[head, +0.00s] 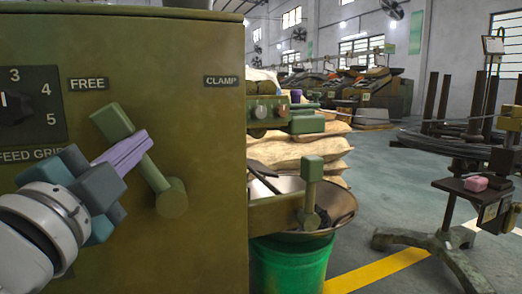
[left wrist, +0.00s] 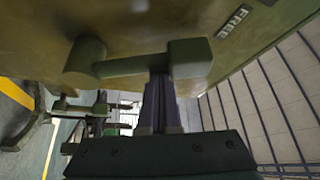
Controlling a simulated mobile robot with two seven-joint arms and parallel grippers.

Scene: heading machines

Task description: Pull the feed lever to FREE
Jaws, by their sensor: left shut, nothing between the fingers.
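The green feed lever (head: 145,158) is on the front of the olive machine. Its round pivot (head: 171,198) is low and its block-shaped knob (head: 112,122) is up and to the left, so it leans to the FREE label (head: 88,84) side. The CLAMP label (head: 221,81) is to the right. My left gripper (head: 140,143) is shut and empty, its purple fingertips at the lever's arm just below the knob. In the left wrist view the fingers (left wrist: 159,105) reach up to the lever (left wrist: 135,66) beside its knob; contact is hard to tell.
A dial panel (head: 33,105) is left of the lever. Right of the machine are a smaller lever (head: 311,185), a metal pan (head: 338,203), a green bucket (head: 290,265) and stacked sacks (head: 300,152).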

